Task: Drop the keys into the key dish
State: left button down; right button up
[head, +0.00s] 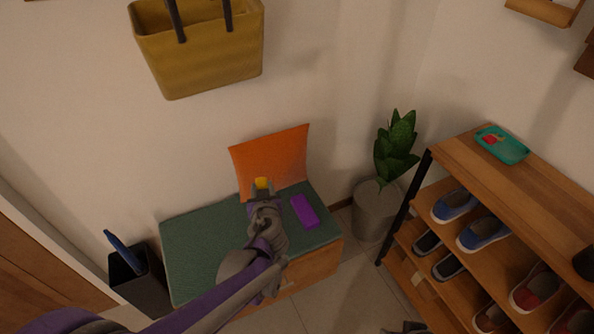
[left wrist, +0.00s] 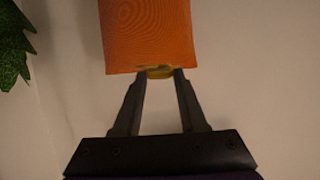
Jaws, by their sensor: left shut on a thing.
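My left gripper (head: 262,188) is over the green-topped bench, in front of the orange cushion. It is shut on a small yellow thing, which also shows between the fingertips in the left wrist view (left wrist: 160,72). I take it for the keys, but it is too small to make out single keys. A teal dish (head: 516,152), which I take for the key dish, lies on top of the shoe rack at the right, with a small red thing in it. My left gripper is well apart from it. A grey shape at the bottom edge may be my right gripper (head: 405,327).
The green bench top (head: 195,255) holds the orange cushion (head: 275,160) and a purple box (head: 304,211). A potted plant (head: 376,212) stands between bench and wooden shoe rack (head: 545,185). A yellow bag (head: 205,55) hangs on the wall; a dark bin (head: 140,285) stands left.

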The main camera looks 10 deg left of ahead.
aim_at(499, 143)
jog(key=k+j+z, duration=0.1)
jog(key=z, duration=0.85)
